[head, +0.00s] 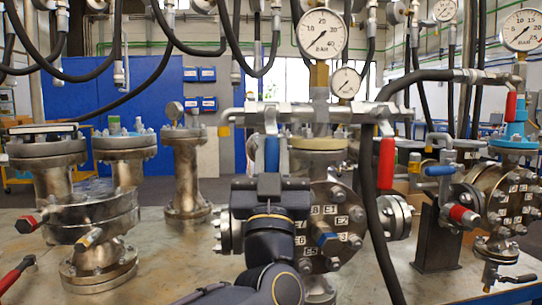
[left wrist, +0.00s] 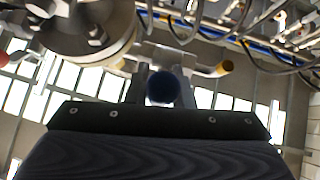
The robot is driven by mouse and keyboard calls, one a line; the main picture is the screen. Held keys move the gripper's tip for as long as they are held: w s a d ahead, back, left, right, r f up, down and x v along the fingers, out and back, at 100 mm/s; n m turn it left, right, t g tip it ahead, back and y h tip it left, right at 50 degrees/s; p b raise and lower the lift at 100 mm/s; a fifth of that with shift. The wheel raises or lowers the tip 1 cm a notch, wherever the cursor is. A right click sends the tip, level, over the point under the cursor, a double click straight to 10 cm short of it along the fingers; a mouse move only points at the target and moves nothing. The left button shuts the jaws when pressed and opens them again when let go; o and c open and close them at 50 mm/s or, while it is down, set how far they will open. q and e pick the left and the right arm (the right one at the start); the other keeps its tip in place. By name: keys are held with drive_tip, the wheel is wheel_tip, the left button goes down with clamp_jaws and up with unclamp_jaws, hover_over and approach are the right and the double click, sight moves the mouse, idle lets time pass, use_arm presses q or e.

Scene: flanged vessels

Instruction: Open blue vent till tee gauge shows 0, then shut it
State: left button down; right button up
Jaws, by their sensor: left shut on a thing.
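The blue vent handle (head: 272,153) hangs down from the left part of a silver tee manifold (head: 305,113) above the middle vessel (head: 330,215). My left gripper (head: 270,180) is right below it and shut on its lower end. In the left wrist view the handle's round blue end (left wrist: 163,88) sits between the two fingers (left wrist: 163,95). A small tee gauge (head: 345,83) stands on the manifold; its needle is too small to read surely. A larger BAR gauge (head: 323,34) rises behind it. My right gripper is not in view.
A red handle (head: 386,162) hangs right of the vent, near a thick black hose (head: 370,210). A yellow-tipped outlet (head: 224,131) points left. Flanged vessels (head: 95,205) stand at left, another (head: 505,190) at right. Bare table shows at front left (head: 160,270).

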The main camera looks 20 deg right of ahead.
use_arm(q)
drive_tip(key=c, duration=1.3)
unclamp_jaws()
drive_tip(key=shift+d, duration=0.1)
drive_tip(key=shift+o, duration=0.2)
drive_tip(key=shift+f, duration=0.1)
drive_tip(key=v, duration=0.7)
drive_tip(key=shift+s+f, duration=0.25)
